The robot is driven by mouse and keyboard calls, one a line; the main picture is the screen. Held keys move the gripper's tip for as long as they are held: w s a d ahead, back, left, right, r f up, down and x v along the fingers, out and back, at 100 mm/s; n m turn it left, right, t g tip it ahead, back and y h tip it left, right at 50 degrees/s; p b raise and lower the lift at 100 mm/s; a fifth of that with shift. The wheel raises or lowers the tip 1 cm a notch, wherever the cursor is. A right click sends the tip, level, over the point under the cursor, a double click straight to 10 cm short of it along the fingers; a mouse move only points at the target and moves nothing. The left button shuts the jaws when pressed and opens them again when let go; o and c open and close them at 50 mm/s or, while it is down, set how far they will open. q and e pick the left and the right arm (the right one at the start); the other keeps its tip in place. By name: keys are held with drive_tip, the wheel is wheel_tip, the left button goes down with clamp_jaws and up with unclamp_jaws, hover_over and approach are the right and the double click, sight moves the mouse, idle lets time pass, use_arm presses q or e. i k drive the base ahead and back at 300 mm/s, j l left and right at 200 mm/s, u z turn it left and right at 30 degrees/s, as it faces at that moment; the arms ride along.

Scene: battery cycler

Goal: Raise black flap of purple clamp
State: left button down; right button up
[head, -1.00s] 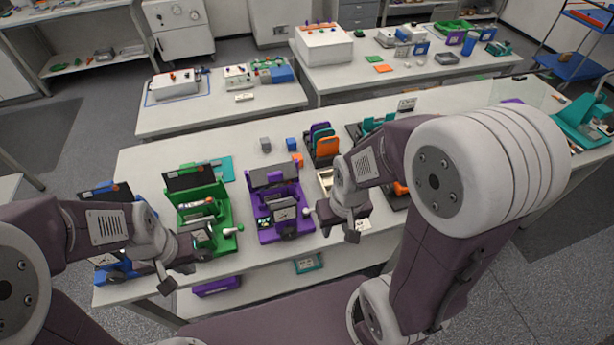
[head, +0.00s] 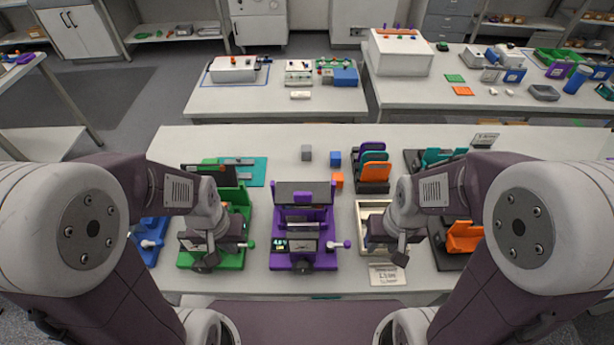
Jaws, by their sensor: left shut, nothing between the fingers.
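The purple clamp (head: 276,261) stands on the bench near the front, in the middle of the head view. Its black flap (head: 290,192) is the dark panel at the back, above a purple tab; it looks tilted up, but its exact angle is unclear. My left gripper (head: 206,263) is shut and empty, over the front of the green clamp, left of the purple one. My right gripper (head: 401,258) hangs right of the purple clamp, apart from it; its fingers are too small to read.
The green clamp (head: 243,212) is close on the left, partly behind my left arm. A blue clamp (head: 145,254) is further left. A cream tray (head: 364,208) and a rack (head: 372,187) with coloured plates stand right. Small grey, blue and orange blocks lie behind the clamp.

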sight(317, 193)
drive_tip(key=i, duration=0.2)
drive_tip(key=k+l, duration=0.2)
drive_tip(key=k, duration=0.15)
drive_tip(key=k+l, duration=0.25)
drive_tip(key=i+l+z, duration=0.15)
drive_tip(key=l, duration=1.55)
drive_tip(key=i+l, duration=0.35)
drive_tip(key=l, duration=0.15)
drive_tip(key=j, duration=0.75)
drive_tip(key=k+z, duration=0.05)
